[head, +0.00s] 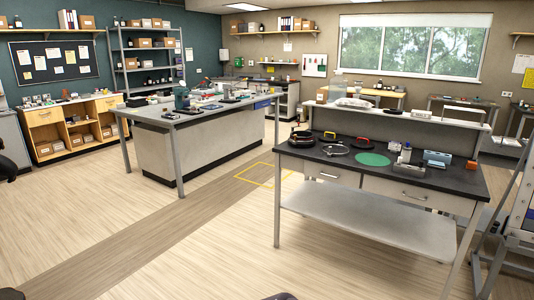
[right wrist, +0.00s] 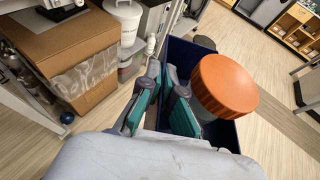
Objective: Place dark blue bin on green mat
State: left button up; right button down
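The dark blue bin (right wrist: 190,52) shows in the right wrist view. A jar with an orange lid (right wrist: 224,86) stands in it and hides part of its inside. My right gripper (right wrist: 163,75), with teal finger pads, is at the bin's near left side. Its fingers are close together with the bin's wall between them. The bin is not visible in the head view. The round green mat (head: 372,159) lies flat and bare on the dark-topped workbench in the head view. My left gripper is not in view.
A cardboard box (right wrist: 65,50) is beside the bin. Open floor (head: 190,235) lies before the workbench. A ladder-like frame (head: 515,215) stands at right.

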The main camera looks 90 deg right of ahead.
aim_at(368, 159)
jog(key=l+z, duration=0.3)
jog(key=z, duration=0.15)
jog(key=l+z, duration=0.3)
jog(key=z, duration=0.2)
jog(key=i+l+z, duration=0.1)
jog(key=l+z, duration=0.2)
jog(key=z, duration=0.15)
jog(key=i+l+z, duration=0.1)
jog(key=l+z, duration=0.15)
jog(key=z, duration=0.25)
jog(key=i+l+z, duration=0.5)
jog(key=i+l, duration=0.2)
jog(key=i+l+z, duration=0.25)
jog(key=i, duration=0.25)
jog(key=i+l+z, duration=0.25)
jog(key=i, duration=0.15)
jog(key=i+l, duration=0.15)
jog(key=i, duration=0.5)
jog(key=i+l, duration=0.2)
jog(key=i, duration=0.45)
